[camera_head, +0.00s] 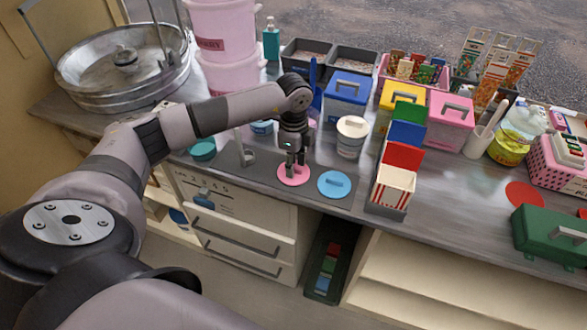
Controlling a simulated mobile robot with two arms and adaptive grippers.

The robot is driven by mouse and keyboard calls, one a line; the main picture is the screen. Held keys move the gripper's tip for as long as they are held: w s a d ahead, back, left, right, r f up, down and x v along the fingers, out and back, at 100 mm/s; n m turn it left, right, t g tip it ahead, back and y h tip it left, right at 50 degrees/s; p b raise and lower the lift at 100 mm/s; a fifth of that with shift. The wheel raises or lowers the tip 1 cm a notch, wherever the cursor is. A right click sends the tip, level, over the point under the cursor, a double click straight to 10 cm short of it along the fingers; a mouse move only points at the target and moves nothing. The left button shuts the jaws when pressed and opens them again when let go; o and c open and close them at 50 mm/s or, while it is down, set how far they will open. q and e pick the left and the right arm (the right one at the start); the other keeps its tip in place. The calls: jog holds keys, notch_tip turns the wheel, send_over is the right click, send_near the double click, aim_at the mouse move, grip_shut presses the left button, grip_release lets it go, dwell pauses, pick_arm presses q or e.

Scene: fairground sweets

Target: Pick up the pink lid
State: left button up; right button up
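The pink lid (293,179) is a flat round disc near the counter's front edge, on a dark grey mat (262,180). My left gripper (294,172) points straight down over it, with its fingertips at the lid's middle. The fingers hide the lid's centre, so I cannot tell whether they are closed on a handle there. The lid appears to lie flat. My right gripper is out of view.
A blue lid (334,184) lies just right of the pink one. A white tub (352,137) and a striped popcorn box holder (394,187) stand to the right. Pink buckets (222,32) and a metal floss pan (121,66) stand behind and left.

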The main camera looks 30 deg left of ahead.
pick_arm(q)
jog(key=shift+f, duration=0.4)
jog(key=shift+c, duration=0.4)
grip_shut()
